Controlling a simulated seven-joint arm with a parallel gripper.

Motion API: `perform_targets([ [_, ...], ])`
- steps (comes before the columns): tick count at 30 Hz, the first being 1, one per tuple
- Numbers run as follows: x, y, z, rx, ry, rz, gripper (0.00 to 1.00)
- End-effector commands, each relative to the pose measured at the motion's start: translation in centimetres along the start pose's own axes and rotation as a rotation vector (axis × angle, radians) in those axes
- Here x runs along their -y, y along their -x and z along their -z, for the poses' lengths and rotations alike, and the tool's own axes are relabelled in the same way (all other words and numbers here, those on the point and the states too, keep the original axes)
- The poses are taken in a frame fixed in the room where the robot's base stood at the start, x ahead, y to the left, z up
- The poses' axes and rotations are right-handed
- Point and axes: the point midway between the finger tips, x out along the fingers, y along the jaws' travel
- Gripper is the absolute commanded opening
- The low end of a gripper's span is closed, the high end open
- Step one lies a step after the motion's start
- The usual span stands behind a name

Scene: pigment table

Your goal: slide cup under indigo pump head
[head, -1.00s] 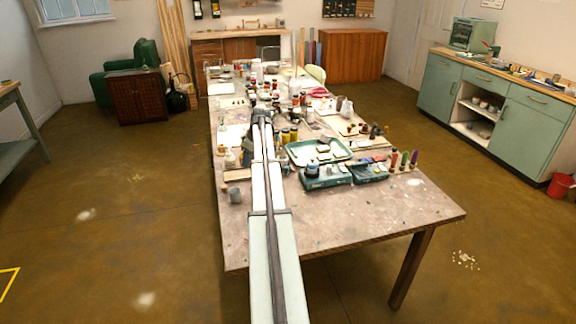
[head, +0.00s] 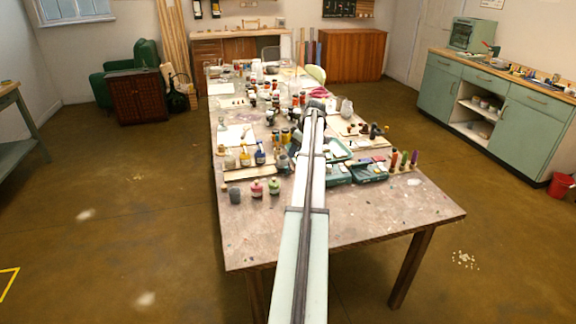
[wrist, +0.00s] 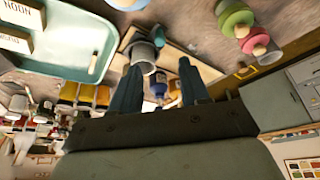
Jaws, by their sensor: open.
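A small grey cup (wrist: 143,53) stands just beyond my gripper (wrist: 160,67) in the wrist view, which shows the table upside down. My gripper is open, and the cup is nearer the left finger in the picture; I cannot tell if they touch. The blue indigo bottle (wrist: 160,84) shows between the fingers, beside a yellow bottle (wrist: 173,90). In the head view the indigo bottle (head: 260,156) stands on a wooden board (head: 250,172), left of my arm. The cup is small and partly hidden there, and my fingertips are not clear. The pump head's outlet is too small to make out.
A pale green tray (wrist: 62,40) with labelled cards lies on the gripper's other side. The front of the table (head: 400,215) is clear.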

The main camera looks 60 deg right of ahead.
Motion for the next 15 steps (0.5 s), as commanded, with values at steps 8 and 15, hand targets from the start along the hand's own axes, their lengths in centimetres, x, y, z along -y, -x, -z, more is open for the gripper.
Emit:
perform_targets([
  [8, 0.0, -5.1, 0.0, 0.002, 0.0, 0.002, 0.46],
  [15, 0.0, -8.1, 0.0, 0.001, 0.0, 0.001, 0.46],
])
